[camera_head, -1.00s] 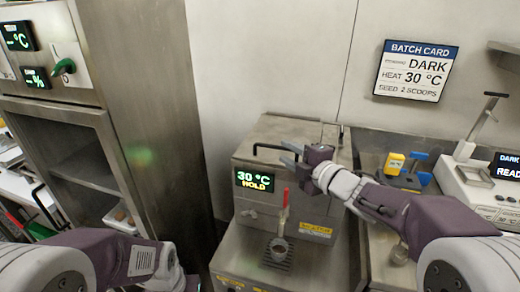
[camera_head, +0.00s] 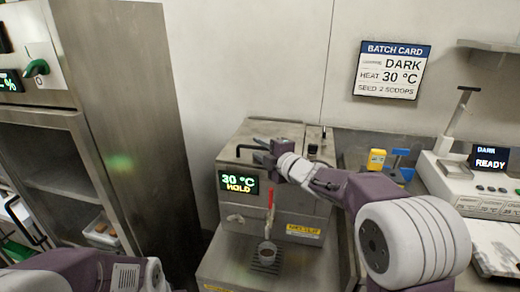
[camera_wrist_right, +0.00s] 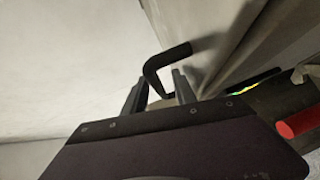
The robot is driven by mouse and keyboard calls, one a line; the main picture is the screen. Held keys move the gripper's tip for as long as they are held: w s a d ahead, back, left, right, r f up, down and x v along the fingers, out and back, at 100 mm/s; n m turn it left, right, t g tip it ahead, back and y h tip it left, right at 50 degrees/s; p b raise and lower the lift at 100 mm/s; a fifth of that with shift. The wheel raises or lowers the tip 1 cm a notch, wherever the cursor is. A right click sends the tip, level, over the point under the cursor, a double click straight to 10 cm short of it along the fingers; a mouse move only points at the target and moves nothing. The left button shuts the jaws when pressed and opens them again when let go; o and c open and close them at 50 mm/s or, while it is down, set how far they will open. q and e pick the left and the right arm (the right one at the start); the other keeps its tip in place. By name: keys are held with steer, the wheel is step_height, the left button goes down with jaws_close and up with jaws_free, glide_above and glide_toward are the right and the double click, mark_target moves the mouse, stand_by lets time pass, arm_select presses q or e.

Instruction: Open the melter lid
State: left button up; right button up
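The melter (camera_head: 300,205) is a steel box with a green and yellow display reading 30 °C HOLD. Its lid (camera_head: 236,134) lies flat on top, shut. A black bar handle (camera_head: 243,149) stands at the lid's front left; it also shows in the right wrist view (camera_wrist_right: 152,68). My right gripper (camera_head: 258,150) is open at the handle, coming from the right. In the wrist view its two fingers (camera_wrist_right: 160,92) are apart, with the bent end of the handle between or just beyond their tips; contact cannot be told. My left gripper is out of view; only my left arm shows, bottom left.
A red-handled tap and a small cup (camera_head: 267,252) are at the melter's front. A tall steel cabinet (camera_head: 140,120) stands left. A scale (camera_head: 460,180) reading READY and a yellow item (camera_head: 376,160) are on the right counter. The wall behind the melter carries a batch card (camera_head: 391,70).

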jaws_close()
stand_by(1.4)
